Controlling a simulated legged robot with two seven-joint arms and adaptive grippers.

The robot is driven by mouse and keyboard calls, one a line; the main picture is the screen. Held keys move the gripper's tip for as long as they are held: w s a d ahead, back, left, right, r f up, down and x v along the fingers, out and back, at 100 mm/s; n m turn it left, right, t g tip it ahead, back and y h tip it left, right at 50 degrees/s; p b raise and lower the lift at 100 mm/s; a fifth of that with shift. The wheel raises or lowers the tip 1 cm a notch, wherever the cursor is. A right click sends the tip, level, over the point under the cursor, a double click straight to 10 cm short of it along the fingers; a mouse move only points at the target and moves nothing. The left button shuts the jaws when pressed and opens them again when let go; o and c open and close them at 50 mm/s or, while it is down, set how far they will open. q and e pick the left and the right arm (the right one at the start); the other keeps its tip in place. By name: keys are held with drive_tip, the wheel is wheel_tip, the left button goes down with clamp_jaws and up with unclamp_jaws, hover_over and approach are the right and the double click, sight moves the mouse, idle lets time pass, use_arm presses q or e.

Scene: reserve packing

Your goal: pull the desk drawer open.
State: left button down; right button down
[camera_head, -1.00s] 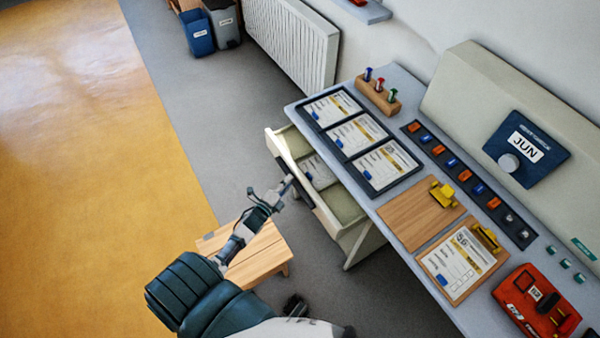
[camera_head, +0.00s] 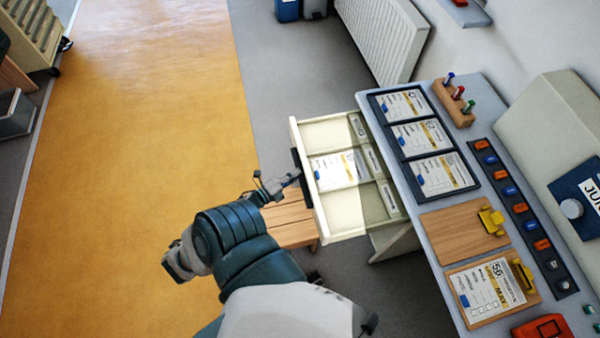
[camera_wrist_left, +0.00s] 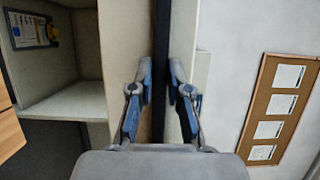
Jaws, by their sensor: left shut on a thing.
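The desk drawer (camera_head: 346,227) stands well out from the desk in the head view. It is a pale tray with compartments, and a printed card (camera_head: 334,171) lies inside. Its dark handle (camera_head: 301,176) runs along the front face. My left gripper (camera_head: 294,177) is at that handle. In the left wrist view the dark handle bar (camera_wrist_left: 159,60) passes between the two blue-grey fingers of the left gripper (camera_wrist_left: 159,88), which are shut on it. My right gripper is not in view.
The desk top (camera_head: 405,207) carries a dark tray with several cards, clipboards (camera_head: 464,231) and a pen block (camera_head: 454,103). A wooden stool (camera_head: 290,220) stands below the drawer front. A radiator (camera_head: 384,35) is on the wall. The yellow floor at left is clear.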

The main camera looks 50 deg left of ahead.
use_arm(q)
drive_tip(key=shift+s+d+f, duration=0.25)
drive_tip(key=shift+d+f, duration=0.15)
drive_tip(key=c, duration=1.3)
unclamp_jaws()
drive_tip(key=shift+o, duration=0.9)
drive_tip(key=shift+r, duration=0.1)
drive_tip(key=s, duration=1.2)
drive_tip(key=shift+d+r, duration=0.2)
drive_tip(key=shift+d, duration=0.1)
drive_tip(key=shift+a+f, duration=0.1)
drive_tip(key=shift+a, duration=0.15)
